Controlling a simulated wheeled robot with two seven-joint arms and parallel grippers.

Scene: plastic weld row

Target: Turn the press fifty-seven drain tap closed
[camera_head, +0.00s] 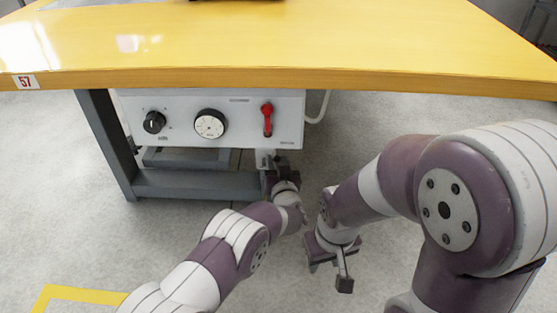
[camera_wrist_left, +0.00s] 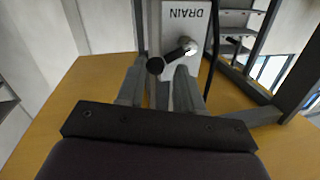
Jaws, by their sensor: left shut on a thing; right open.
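The drain tap (camera_wrist_left: 174,54) shows in the left wrist view below a pale plate with the word DRAIN (camera_wrist_left: 188,14), upside down. It has a bright metal hub and a dark lever ending in a round black knob. My left gripper (camera_wrist_left: 158,88) is shut on the tap lever, its fingers either side of the knob end. In the head view my left gripper (camera_head: 281,174) is just under the panel and hides most of the tap. My right gripper (camera_head: 332,268) is open and empty, low over the floor to the right.
A white panel (camera_head: 180,106) under the yellow tabletop (camera_head: 300,45) carries a black knob (camera_head: 154,122), a round dial (camera_head: 209,124) and a red lever (camera_head: 267,118). A 57 label (camera_head: 25,82) marks the table edge. A grey frame leg (camera_head: 107,145) stands left.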

